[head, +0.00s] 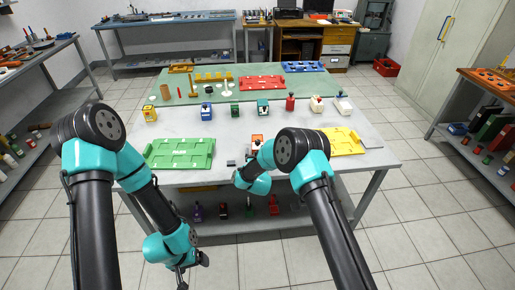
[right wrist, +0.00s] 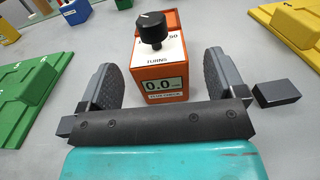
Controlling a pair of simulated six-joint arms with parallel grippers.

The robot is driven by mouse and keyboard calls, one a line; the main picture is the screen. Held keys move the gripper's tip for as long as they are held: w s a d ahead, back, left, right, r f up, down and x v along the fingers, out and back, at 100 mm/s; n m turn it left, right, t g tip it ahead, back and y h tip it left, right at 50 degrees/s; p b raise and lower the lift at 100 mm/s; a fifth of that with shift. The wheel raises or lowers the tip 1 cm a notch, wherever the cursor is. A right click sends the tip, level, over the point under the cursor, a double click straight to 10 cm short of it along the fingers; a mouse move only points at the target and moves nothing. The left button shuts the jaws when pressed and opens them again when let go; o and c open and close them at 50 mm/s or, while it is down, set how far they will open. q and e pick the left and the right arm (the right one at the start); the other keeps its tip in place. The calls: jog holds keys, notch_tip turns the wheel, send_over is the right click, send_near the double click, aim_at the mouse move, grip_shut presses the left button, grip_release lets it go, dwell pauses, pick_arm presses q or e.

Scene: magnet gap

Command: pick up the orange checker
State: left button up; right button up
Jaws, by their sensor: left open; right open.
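The orange checker (right wrist: 165,62) stands upright on the grey table in the right wrist view. It has a black knob on a white top, the word TURNS, and a display reading 0.0. My right gripper (right wrist: 160,75) is open, with one dark finger on each side of the checker and a gap at both sides. In the head view the checker (head: 257,138) is small and partly hidden behind my right arm. My left gripper (head: 190,272) is low in front of the table, away from the checker.
A green tray (head: 180,153) lies left and a yellow tray (head: 342,141) right. A small dark block (right wrist: 277,92) lies just right of my right gripper. Several coloured devices, such as a red one (head: 290,103), stand in a row behind.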

aim_at(258, 143)
jog(key=shift+w+a, duration=0.1)
jog(key=shift+w, duration=1.3)
jog(key=c, duration=1.1)
jog(key=shift+r, duration=0.6)
notch_tip(258, 143, up, 3)
jog(key=shift+f, duration=0.2)
jog(key=s+r, duration=0.1)
jog(key=s, duration=1.5)
